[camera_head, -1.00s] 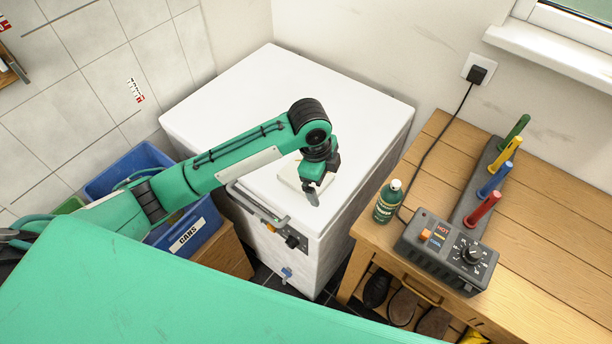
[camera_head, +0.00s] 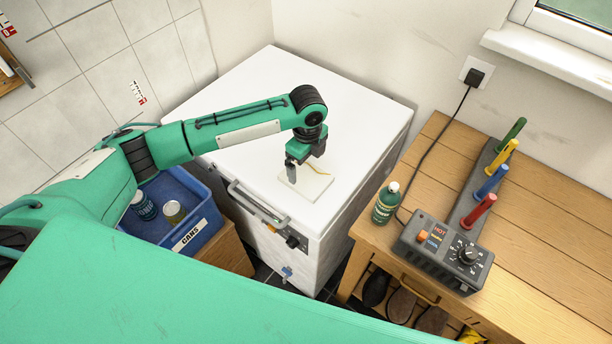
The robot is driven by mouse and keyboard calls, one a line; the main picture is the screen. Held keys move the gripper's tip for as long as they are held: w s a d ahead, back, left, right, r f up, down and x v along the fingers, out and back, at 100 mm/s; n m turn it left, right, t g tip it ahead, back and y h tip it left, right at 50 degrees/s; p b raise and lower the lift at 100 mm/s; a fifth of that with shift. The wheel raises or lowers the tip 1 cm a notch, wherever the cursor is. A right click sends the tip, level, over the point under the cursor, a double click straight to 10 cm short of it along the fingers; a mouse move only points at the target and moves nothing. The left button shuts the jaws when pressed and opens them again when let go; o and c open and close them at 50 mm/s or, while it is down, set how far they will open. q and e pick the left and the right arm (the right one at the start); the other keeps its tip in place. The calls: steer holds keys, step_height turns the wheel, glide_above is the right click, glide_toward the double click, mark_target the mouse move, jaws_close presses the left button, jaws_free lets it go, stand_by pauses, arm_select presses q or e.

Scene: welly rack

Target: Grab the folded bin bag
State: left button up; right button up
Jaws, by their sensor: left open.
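The folded bin bag (camera_head: 313,187) is a flat, cream-white square with a yellow strip along its far edge. It lies on the white lid of the chest appliance (camera_head: 240,110), near the front. My left gripper (camera_head: 292,173) points down at the bag's left side and is open with nothing seen in it. Its fingertips are over or close to the bag's left edge; I cannot tell whether they touch it. The wrist hides a little of the bag's far left corner. My right gripper is not in view.
A blue bin marked CANS (camera_head: 196,229) holds cans, left of the appliance. A wooden bench (camera_head: 540,220) at right carries a green bottle (camera_head: 386,203) and a grey control box (camera_head: 446,252) with coloured pegs behind it. The rest of the lid is clear.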

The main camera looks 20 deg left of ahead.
mark_target(306, 177)
arm_select(q)
step_height(306, 177, down, 5)
steer(key=shift+s+a+f+p, duration=0.1)
steer(key=shift+a+f+p, duration=0.05)
steer(key=shift+p, duration=1.1)
steer(key=shift+f, duration=0.25)
steer(key=c, duration=0.7)
